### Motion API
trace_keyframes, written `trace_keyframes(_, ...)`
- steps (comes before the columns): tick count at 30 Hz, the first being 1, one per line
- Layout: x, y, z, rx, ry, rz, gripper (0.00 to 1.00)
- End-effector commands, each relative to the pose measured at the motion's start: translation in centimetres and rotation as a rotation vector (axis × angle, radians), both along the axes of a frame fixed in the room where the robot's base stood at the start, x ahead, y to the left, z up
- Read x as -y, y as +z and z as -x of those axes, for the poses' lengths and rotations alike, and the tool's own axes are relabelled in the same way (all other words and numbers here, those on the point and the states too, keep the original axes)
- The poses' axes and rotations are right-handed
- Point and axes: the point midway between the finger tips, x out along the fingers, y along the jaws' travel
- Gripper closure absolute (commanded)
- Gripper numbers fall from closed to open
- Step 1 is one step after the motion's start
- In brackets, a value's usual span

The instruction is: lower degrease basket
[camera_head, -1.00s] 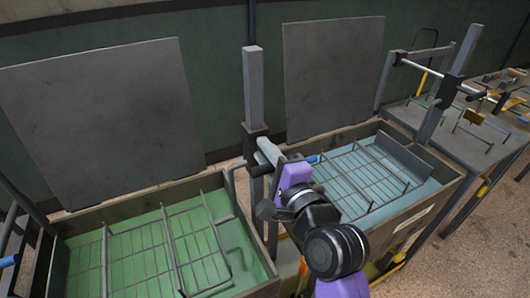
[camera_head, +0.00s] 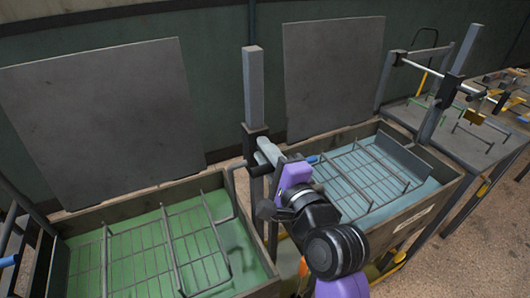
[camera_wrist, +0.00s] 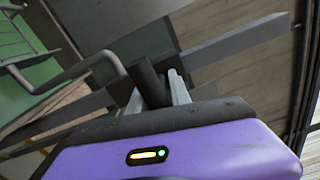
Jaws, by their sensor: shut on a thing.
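A wire basket (camera_head: 137,245) sits in the left tank of green liquid (camera_head: 80,258). A second wire basket (camera_head: 355,170) sits in the right tank of pale blue liquid. I cannot tell from any label which is the degrease basket. A bent metal rod (camera_wrist: 75,72) runs from the green tank side to a dark cylindrical grip (camera_wrist: 148,82). My gripper (camera_wrist: 157,95) is shut on this grip, one finger on each side. In the head view my gripper (camera_head: 268,170) is at the upright post (camera_head: 253,90) between the tanks, its fingertips partly hidden.
Two grey panels (camera_head: 105,120) and (camera_head: 330,80) stand behind the tanks. Another post (camera_head: 462,50) with a bar rises at the right tank's far side. A table (camera_head: 480,140) with small racks stands at the right.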

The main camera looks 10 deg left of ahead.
Motion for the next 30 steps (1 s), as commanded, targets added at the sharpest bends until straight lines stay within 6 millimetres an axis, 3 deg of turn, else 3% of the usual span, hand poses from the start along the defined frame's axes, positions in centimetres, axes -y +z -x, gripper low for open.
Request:
trace_keyframes(7, 0.0, -0.3, 0.0, -0.004, 0.000, -0.003, 1.00)
trace_keyframes(11, 0.1, -1.6, 0.0, -0.008, 0.000, -0.001, 1.00)
trace_keyframes(24, 0.1, -12.5, 0.0, -0.018, -0.001, 0.005, 1.00)
trace_keyframes(30, 0.1, -15.9, 0.0, -0.017, 0.000, 0.004, 1.00)
